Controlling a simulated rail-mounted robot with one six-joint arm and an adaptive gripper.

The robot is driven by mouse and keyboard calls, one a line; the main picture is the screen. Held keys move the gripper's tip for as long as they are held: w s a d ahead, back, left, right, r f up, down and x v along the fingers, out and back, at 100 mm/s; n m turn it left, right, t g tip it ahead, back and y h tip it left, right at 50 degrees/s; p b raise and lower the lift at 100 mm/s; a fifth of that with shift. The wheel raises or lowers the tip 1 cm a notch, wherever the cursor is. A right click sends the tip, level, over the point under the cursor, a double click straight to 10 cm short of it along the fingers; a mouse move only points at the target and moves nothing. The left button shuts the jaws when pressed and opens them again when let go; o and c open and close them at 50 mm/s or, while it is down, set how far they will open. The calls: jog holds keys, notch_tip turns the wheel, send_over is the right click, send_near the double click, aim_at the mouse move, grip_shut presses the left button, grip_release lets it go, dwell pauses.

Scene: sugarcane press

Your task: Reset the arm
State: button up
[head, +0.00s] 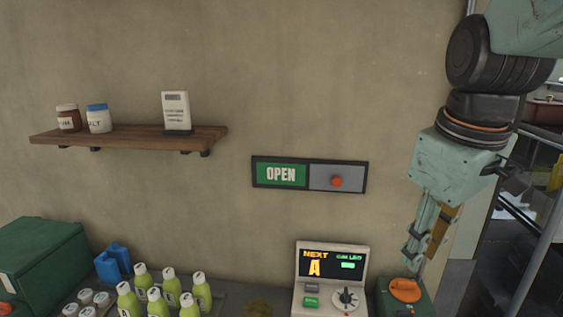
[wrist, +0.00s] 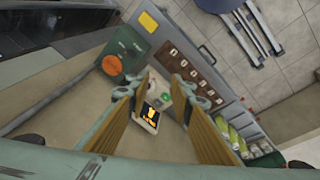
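My gripper (head: 428,243) hangs from my arm at the right of the head view, pointing down. It is above the green box with an orange round top (head: 404,291) and right of the display unit (head: 331,276). In the wrist view my gripper (wrist: 160,88) has its two fingers spread wide apart, with nothing held between them. The display unit's lit screen (wrist: 158,105) shows beyond the gap between the fingers. The green box (wrist: 120,55) is up and left of the fingers.
A wooden shelf (head: 130,138) holds two jars and a white card stand. An OPEN sign (head: 309,174) with a red knob is on the wall. Several green bottles (head: 170,290), a blue item (head: 113,263) and a dark green box (head: 42,260) stand at lower left. Wall space around my arm is clear.

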jog(key=s+a+m, duration=0.2)
jog(key=s+m, duration=0.1)
jog(key=s, duration=0.5)
jog(key=s+a+m+t+b, duration=0.1)
jog(key=s+a+m, duration=0.1)
jog(key=s, duration=0.7)
jog(key=shift+s+f+m, duration=0.25)
jog(key=shift+s+m, duration=0.05)
jog(key=shift+m, duration=0.1)
jog(key=shift+w+a, duration=0.1)
dwell(2.2)
